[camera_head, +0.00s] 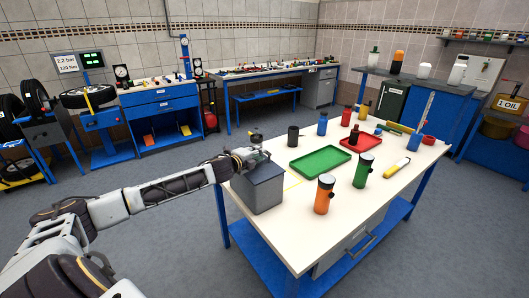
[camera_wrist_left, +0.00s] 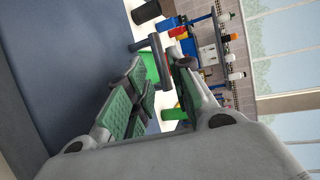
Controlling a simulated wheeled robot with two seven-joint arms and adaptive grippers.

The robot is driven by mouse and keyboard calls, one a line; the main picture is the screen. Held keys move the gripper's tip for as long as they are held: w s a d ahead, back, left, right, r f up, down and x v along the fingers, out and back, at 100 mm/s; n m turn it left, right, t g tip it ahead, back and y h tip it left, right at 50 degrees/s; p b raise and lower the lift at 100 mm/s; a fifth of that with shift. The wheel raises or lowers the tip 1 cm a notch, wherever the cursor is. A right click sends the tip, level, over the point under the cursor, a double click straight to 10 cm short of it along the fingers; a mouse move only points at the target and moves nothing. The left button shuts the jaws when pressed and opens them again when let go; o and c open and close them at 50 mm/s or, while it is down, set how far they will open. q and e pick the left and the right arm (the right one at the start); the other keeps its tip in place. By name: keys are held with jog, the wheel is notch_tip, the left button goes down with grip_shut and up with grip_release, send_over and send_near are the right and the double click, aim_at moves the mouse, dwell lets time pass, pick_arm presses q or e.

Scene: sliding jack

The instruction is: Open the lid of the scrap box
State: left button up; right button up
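The scrap box (camera_head: 262,194) is a grey box with a darker blue-grey lid (camera_head: 265,173), standing on the near left corner of the white table. The lid looks shut. My left gripper (camera_head: 257,158) is low over the lid's far edge. In the left wrist view the lid (camera_wrist_left: 70,60) fills the left side. There a dark bar-like handle (camera_wrist_left: 158,52) shows at the tips of my green-padded left fingers (camera_wrist_left: 158,92). The fingers look apart, with the handle close to or between their tips; contact cannot be told. My right gripper is in neither view.
On the table (camera_head: 298,232) are a green tray (camera_head: 320,161), a red tray (camera_head: 361,143), an orange flashlight (camera_head: 324,195), a green flashlight (camera_head: 363,170) and a black cup (camera_head: 293,137) close behind the box. Open floor lies left of the table.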

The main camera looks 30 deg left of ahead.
pick_arm(q)
jog(key=shift+x, duration=1.3)
jog(key=shift+w+f, duration=0.15)
jog(key=shift+w, duration=0.55)
jog(key=shift+p+x, duration=0.3)
jog(key=shift+x, duration=0.55)
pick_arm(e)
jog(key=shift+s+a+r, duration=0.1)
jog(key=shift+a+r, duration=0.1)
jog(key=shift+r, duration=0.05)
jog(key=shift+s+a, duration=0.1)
pick_arm(q)
grip_shut()
jog(key=shift+f, duration=0.1)
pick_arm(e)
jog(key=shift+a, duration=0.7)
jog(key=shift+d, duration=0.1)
